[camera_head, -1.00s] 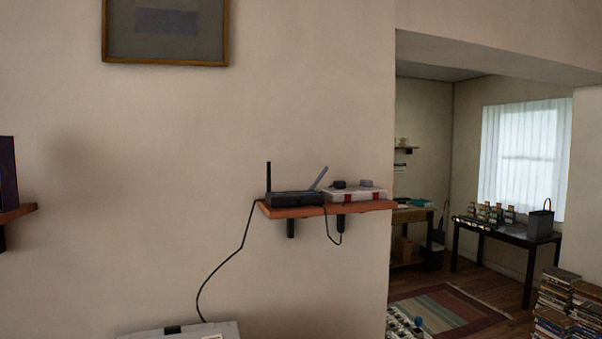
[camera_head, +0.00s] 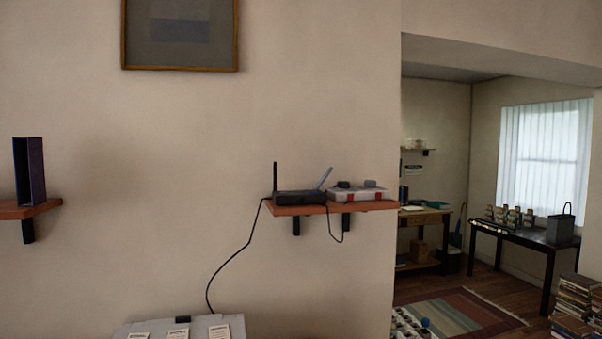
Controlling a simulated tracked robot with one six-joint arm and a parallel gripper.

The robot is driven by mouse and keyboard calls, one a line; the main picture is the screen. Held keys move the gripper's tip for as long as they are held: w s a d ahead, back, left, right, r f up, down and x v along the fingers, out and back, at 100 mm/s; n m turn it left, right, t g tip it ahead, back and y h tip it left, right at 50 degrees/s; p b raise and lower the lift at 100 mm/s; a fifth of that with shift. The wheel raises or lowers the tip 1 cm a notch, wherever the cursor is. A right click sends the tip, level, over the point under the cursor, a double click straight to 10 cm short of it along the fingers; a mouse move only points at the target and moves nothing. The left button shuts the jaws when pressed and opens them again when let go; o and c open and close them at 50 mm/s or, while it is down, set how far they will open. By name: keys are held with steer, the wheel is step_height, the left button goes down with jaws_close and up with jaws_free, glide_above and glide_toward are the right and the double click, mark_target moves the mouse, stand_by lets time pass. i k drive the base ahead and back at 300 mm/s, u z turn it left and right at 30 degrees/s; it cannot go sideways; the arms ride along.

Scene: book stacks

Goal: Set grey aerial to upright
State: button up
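The grey aerial (camera_head: 325,178) rises from the right end of a black router (camera_head: 299,197) and tilts to the right. A black aerial (camera_head: 275,176) stands upright at the router's left end. The router sits on a small reddish wooden wall shelf (camera_head: 330,209). My gripper is not in view.
A pale case with red patches (camera_head: 357,194) sits beside the router, close to the grey aerial. A black cable (camera_head: 237,256) hangs from the shelf towards a light grey box top (camera_head: 180,325) below. Another shelf with a dark holder (camera_head: 29,171) is at left. An opening lies right.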

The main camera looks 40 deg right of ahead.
mark_target(322, 179)
steer(key=u, duration=0.5)
steer(key=k, duration=1.3)
steer(key=z, duration=1.4)
steer(key=i, duration=1)
